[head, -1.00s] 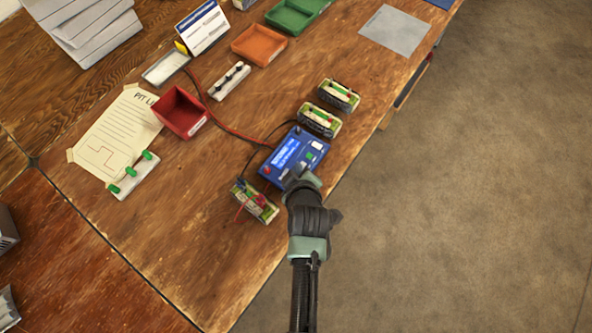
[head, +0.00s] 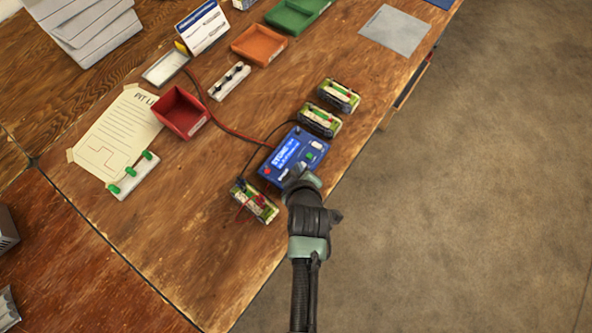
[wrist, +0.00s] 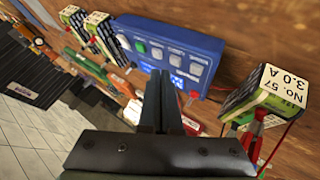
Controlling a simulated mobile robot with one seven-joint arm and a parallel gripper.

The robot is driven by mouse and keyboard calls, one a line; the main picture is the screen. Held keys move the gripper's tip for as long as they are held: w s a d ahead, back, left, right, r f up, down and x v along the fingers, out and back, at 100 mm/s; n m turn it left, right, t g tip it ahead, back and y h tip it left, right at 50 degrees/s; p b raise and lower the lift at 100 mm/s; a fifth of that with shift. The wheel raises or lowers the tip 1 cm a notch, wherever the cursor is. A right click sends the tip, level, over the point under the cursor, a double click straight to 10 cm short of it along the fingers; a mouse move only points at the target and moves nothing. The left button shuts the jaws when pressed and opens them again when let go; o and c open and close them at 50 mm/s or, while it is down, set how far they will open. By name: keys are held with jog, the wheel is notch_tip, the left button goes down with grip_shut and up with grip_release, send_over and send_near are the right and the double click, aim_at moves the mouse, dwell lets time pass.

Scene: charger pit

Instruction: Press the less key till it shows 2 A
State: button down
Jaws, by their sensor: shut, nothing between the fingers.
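The blue charger (head: 271,175) sits near the table's front edge, with a lit display (head: 286,153) whose small text I cannot read surely. In the wrist view, the charger (wrist: 205,48) shows a row of keys: one green key (wrist: 140,47) and several pale ones. The key labels are too small to read, so I cannot tell which is the less key. My gripper (head: 300,180) is shut and empty at the charger's near side; in the wrist view its fingertips (wrist: 163,76) overlap the charger's face. Contact with a key cannot be told.
A battery pack (head: 254,202) with clips stands left of the charger; its label reads No. 57, 3.0 A in the wrist view (wrist: 286,86). Two more packs (head: 318,121) (head: 340,95) stand beyond. A red bin (head: 181,112) is farther left. Open floor lies right.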

jog(key=shift+f, duration=0.1)
jog(key=shift+f+b, duration=0.3)
jog(key=shift+f, duration=0.05)
jog(key=shift+f+b, duration=0.35)
jog(key=shift+f, duration=0.05)
dwell(0.7)
dwell(0.4)
jog(key=shift+r+p, duration=0.75)
notch_tip(320, 180, up, 5)
jog(key=p, duration=0.4)
jog(key=shift+r+p, duration=0.1)
jog(key=shift+p, duration=0.25)
dwell(0.4)
